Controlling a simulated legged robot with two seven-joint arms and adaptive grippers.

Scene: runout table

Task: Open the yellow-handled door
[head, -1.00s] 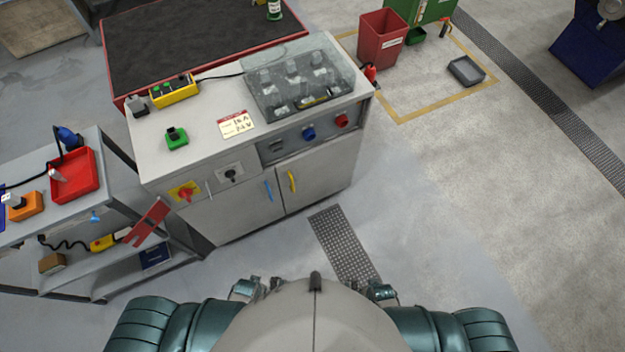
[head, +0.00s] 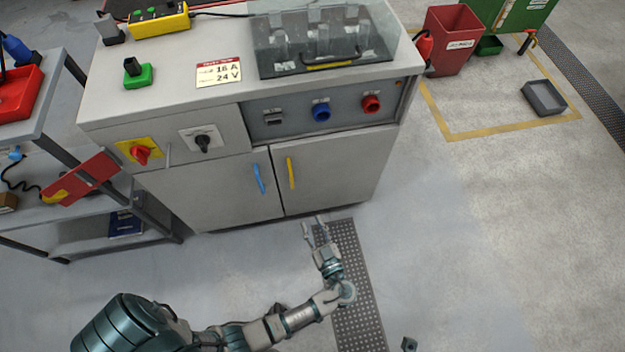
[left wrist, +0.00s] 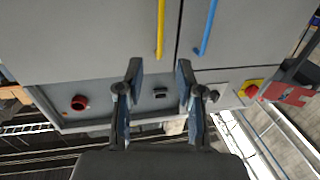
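The yellow-handled door (head: 345,168) is the right-hand door of the grey cabinet and is shut. Its yellow handle (head: 291,173) is a vertical bar near the door's left edge; it also shows in the left wrist view (left wrist: 160,28). My left gripper (head: 313,224) is open and empty, below and in front of the doors, apart from the handle. In the left wrist view my left gripper's two fingers (left wrist: 159,80) stand apart, with the handle beyond them. My right gripper cannot be made out.
A blue handle (head: 258,178) sits on the neighbouring left door, close to the yellow one. Above are a red knob (head: 371,103), a blue knob (head: 321,111) and switches. A shelf cart (head: 60,150) stands at left.

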